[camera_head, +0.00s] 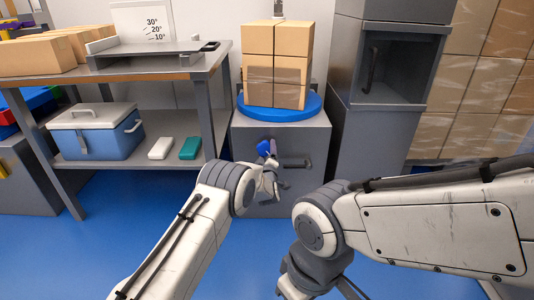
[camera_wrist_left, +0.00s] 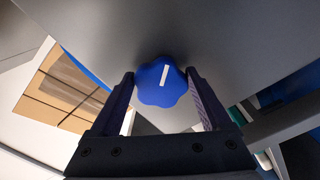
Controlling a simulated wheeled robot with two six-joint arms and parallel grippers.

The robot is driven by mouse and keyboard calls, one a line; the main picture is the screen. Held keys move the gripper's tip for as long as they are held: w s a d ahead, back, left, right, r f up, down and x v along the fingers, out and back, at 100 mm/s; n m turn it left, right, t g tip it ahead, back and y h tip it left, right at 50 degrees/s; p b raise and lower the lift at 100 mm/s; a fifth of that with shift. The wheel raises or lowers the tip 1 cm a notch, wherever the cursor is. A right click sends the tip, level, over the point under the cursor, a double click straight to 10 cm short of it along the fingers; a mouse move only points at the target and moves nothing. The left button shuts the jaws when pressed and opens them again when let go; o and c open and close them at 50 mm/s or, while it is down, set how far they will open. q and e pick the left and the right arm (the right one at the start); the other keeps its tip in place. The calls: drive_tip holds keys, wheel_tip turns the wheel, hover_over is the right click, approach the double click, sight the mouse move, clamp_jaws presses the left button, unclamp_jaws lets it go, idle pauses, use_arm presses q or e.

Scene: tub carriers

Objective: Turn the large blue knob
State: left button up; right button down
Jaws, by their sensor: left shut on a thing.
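The large blue knob (camera_head: 264,148) is on the front of the grey cabinet (camera_head: 245,135), partly hidden by my left gripper in the head view. In the left wrist view the knob (camera_wrist_left: 161,82) is lobed, with a white line on its face that leans to the right. My left gripper (camera_head: 270,166) is at the cabinet front. In the left wrist view its two fingers stand on either side of the knob, shut on it. My right arm is bent at the lower right, and its gripper is out of the head view.
A cardboard box (camera_head: 275,65) stands on a blue round turntable (camera_head: 280,107) on top of the cabinet. A workbench (camera_head: 160,72) with a blue cooler (camera_head: 97,140) below stands at left. A grey locker (camera_head: 384,70) stands at right.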

use_arm(q)
drive_tip(key=n, duration=0.4)
drive_tip(key=shift+r+n, duration=0.1)
drive_tip(key=shift+n, duration=0.2)
drive_tip(key=n+b, duration=0.1)
drive_tip(key=n, duration=0.3)
drive_tip(key=shift+r+n, duration=0.15)
drive_tip(key=shift+n, duration=0.25)
drive_tip(key=o, duration=1.2)
drive_tip(key=shift+s+r, duration=0.1)
drive_tip(key=shift+s, duration=0.15)
drive_tip(key=s+p, duration=0.5)
drive_tip(key=s, duration=0.5)
